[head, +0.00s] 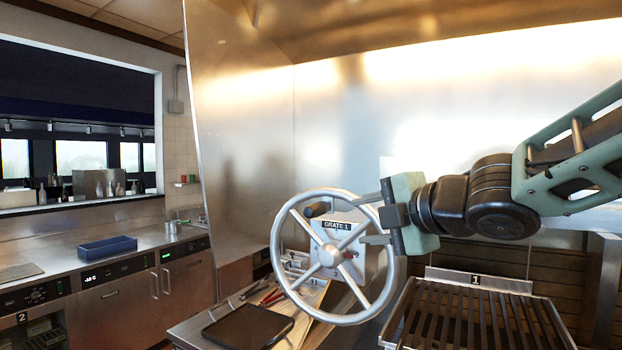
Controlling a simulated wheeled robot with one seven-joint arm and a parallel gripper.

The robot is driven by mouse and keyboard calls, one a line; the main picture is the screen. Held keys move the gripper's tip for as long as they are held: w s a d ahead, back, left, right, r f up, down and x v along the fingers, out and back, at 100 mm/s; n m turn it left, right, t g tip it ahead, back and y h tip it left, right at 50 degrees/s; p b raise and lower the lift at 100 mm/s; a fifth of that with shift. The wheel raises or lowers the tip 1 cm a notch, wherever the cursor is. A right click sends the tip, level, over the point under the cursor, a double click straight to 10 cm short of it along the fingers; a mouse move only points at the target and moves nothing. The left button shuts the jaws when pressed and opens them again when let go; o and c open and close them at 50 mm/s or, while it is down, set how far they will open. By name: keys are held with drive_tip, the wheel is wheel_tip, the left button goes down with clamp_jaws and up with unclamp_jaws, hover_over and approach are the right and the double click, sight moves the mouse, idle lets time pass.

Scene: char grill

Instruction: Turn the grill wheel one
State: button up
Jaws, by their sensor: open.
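The grill wheel (282,282) is a silver spoked handwheel standing upright in the middle of the head view. A plate (338,226) marked "GRATE 1" sits behind its spokes, and a dark handle knob (317,210) shows at its upper part. My gripper (362,218) reaches in from the right at the wheel's upper right. Its two fingers are spread apart, one near the top of the rim and one lower, close to the right rim. I cannot tell whether either finger touches the wheel.
A slatted grill grate (478,318) labelled 1 lies at the lower right. A dark tray (248,327) and tools (270,294) lie on the counter left of the wheel. A blue bin (107,246) stands on the far left counter. Steel panels rise behind.

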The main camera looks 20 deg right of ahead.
sight(311, 211)
drive_tip(key=shift+n+y, duration=0.3)
drive_tip(key=shift+n, duration=0.5)
drive_tip(key=r+b+x, duration=0.1)
drive_tip(key=b+x, duration=0.1)
drive_tip(key=x, duration=0.3)
drive_tip(key=r+b+x, duration=0.1)
drive_tip(key=b+x, duration=0.1)
drive_tip(key=x, duration=0.4)
drive_tip(key=w+r+b+x, duration=0.1)
drive_tip(key=x, duration=0.4)
drive_tip(key=shift+w+b, duration=0.15)
drive_tip(key=shift+b, duration=0.25)
drive_tip(key=shift+d+f, duration=0.1)
clamp_jaws()
